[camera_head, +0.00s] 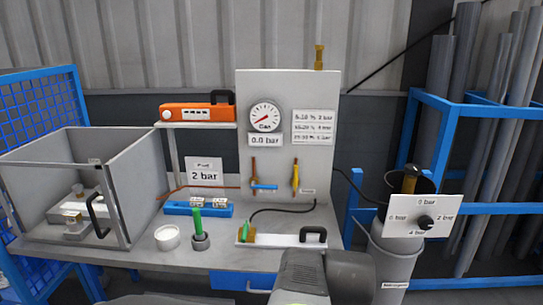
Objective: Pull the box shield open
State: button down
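The grey open-topped box (134,170) stands on the left end of the bench. Its shield (117,207) looks like a see-through front panel in a thin grey frame. A black curved handle (97,215) sits near the shield's right side. The shield appears to lie against the box front, but I cannot tell if there is a small gap. A metal fitting (76,212) rests inside the box behind it. Parts of my arm show at the bottom, right of centre, well away from the handle. My gripper's fingers are not in view.
A white round container (167,237) and a green-handled tool in a dark cup (200,241) stand right of the box. A gauge panel (287,95) rises behind the bench. A grey bin (395,262) and a pressure dial plate (424,216) stand at right.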

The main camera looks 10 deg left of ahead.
aim_at(100, 171)
jog(key=u, duration=1.55)
jog(key=i+u, duration=0.1)
jog(key=u, duration=0.4)
jog(key=i+l+u, duration=0.15)
jog(key=l+u, duration=0.25)
